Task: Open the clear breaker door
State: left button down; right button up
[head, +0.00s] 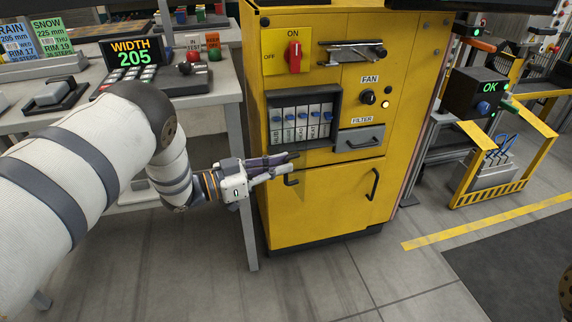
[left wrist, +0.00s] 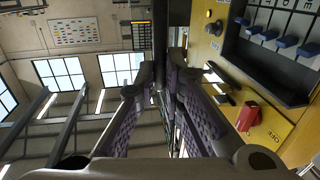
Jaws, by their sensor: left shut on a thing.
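The breaker box (head: 300,118) is a dark-framed recess in the yellow cabinet, with several white breakers and blue levers. The clear breaker door's pane is hard to make out, so I cannot tell its exact angle. My left gripper (head: 286,165) is just below the box's lower left, with its fingers pointing right. In the left wrist view the gripper (left wrist: 172,68) is shut on the door, and a dark narrow strip (left wrist: 160,30) runs up from the fingertips. The breakers (left wrist: 285,40) show at upper right there.
The yellow cabinet (head: 320,215) carries a red switch (head: 294,57) above and black handles (head: 374,184) below. A workbench (head: 190,100) stands close on the left. A yellow-framed stand (head: 500,150) is at right. The floor in front is clear.

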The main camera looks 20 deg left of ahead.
pick_arm(q)
jog(key=shift+s+a+r, duration=0.1)
jog(key=shift+a+r, duration=0.05)
jog(key=shift+a, duration=0.5)
jog(key=shift+s+a+r, duration=0.1)
jog(key=shift+s+a, duration=0.05)
jog(key=shift+a, duration=0.5)
jog(key=shift+s+a+r, duration=0.1)
jog(key=shift+a+r, duration=0.05)
jog(key=shift+a, duration=0.5)
pick_arm(e)
jog(key=shift+a+r, duration=0.15)
jog(key=shift+r, duration=0.05)
pick_arm(q)
jog(key=c, duration=1.7)
grip_release()
jog(key=shift+w+a+f, duration=0.1)
jog(key=shift+w+f, duration=0.15)
pick_arm(e)
jog(key=shift+w+a, duration=0.1)
jog(key=shift+w, duration=0.1)
pick_arm(q)
jog(key=shift+s, duration=0.15)
